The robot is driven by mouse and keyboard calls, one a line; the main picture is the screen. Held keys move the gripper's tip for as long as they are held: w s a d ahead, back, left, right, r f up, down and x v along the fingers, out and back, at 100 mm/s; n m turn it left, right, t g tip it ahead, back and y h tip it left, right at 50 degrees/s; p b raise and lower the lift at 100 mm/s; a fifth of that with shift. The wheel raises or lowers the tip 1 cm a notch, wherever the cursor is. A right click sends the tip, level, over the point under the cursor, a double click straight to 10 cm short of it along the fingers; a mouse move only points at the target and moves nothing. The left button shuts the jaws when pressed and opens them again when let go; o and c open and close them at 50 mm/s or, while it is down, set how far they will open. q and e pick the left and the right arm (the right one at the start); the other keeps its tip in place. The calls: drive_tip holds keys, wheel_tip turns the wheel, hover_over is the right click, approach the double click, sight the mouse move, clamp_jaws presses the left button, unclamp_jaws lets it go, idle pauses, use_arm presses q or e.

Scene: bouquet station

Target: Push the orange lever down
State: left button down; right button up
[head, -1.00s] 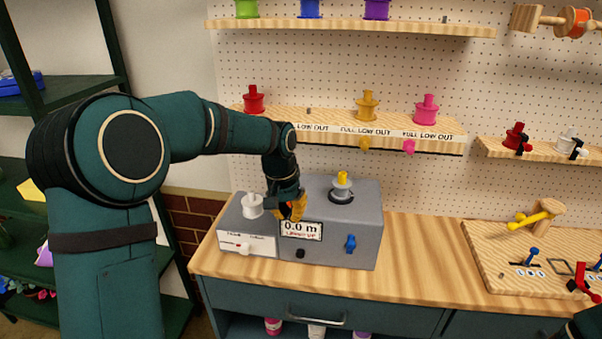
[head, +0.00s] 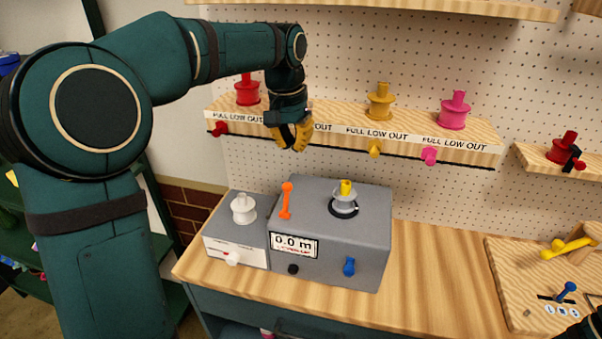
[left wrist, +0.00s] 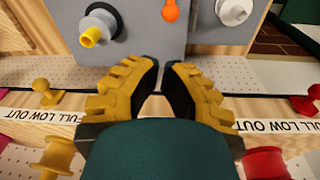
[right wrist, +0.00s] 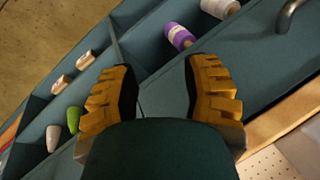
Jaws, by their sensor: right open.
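The orange lever (head: 286,200) stands upright on the left part of the grey machine (head: 365,250), just above its display reading 0.0 m. Its rounded orange end also shows at the top of the left wrist view (left wrist: 170,11). My left gripper (head: 294,138) is above the lever and clear of it, in front of the lower shelf. Its yellow fingers are together with only a narrow gap and nothing between them.
A white spool (head: 243,208) sits on the machine's lower left block, and a grey spool with a yellow top (head: 344,198) sits right of the lever. A blue knob (head: 349,266) is on the front. The lower shelf (head: 330,112) with spools is close to my left gripper.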

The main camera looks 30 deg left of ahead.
sight(287, 197)
use_arm(q)
drive_tip(key=f, duration=0.3)
drive_tip(key=f+b, duration=0.1)
drive_tip(key=f, duration=0.2)
drive_tip(key=w+f, duration=0.1)
drive_tip(key=f, duration=0.3)
drive_tip(key=shift+d+b, duration=0.2)
drive_tip(key=shift+b, duration=0.2)
use_arm(e)
drive_tip(key=shift+s+f, duration=0.2)
drive_tip(key=shift+f, duration=0.25)
drive_tip(key=shift+s+f, duration=0.2)
drive_tip(key=shift+f, duration=0.25)
drive_tip(key=shift+s+f, duration=0.1)
